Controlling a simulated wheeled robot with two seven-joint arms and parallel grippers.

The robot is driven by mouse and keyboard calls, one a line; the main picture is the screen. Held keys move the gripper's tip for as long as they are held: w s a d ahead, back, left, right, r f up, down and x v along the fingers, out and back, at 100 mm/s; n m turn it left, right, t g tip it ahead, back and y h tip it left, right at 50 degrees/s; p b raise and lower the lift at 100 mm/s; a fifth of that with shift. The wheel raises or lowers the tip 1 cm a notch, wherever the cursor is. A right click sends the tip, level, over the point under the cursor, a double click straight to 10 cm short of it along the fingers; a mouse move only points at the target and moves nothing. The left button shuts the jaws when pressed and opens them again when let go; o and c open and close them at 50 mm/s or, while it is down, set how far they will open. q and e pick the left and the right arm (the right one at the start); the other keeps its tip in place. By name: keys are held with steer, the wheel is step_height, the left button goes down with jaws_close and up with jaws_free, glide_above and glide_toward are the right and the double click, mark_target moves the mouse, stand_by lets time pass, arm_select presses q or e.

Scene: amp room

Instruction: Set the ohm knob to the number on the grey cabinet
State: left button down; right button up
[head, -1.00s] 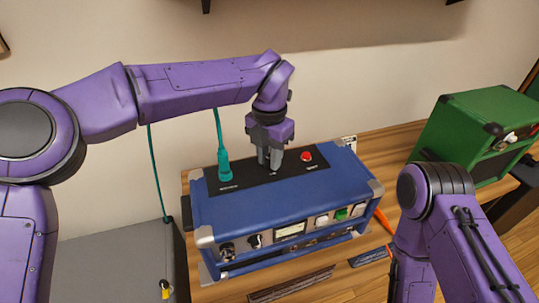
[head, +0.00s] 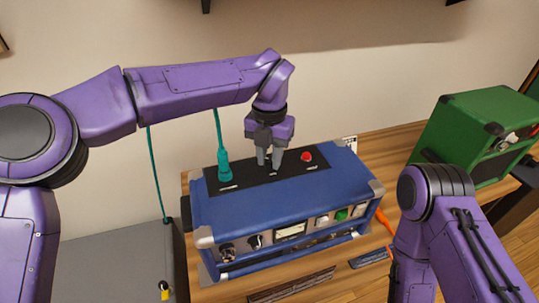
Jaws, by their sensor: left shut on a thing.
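A blue amp (head: 275,205) stands on the wooden table. On its black top panel (head: 240,178) are a teal plug (head: 224,168) at the left and a red knob (head: 306,156) at the right. My left gripper (head: 270,166) points down at the middle of this panel, between the plug and the red knob. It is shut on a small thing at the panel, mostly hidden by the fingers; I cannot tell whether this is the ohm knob. A grey cabinet (head: 110,265) stands at the lower left; no number on it is readable. My right arm is at the right, its gripper out of view.
A green box (head: 470,130) stands at the right on the table. The amp's front has dark knobs (head: 227,252), a meter (head: 290,230) and a green switch (head: 341,214). An orange-handled tool (head: 383,218) lies to its right. A teal cable hangs at the left.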

mark_target(269, 159)
arm_select(q)
steer(key=c, duration=0.9)
jaws_free()
steer(key=shift+r, duration=0.1)
step_height(269, 159, up, 10)
steer(key=shift+r+p, duration=0.25)
steer(key=shift+p, duration=0.05)
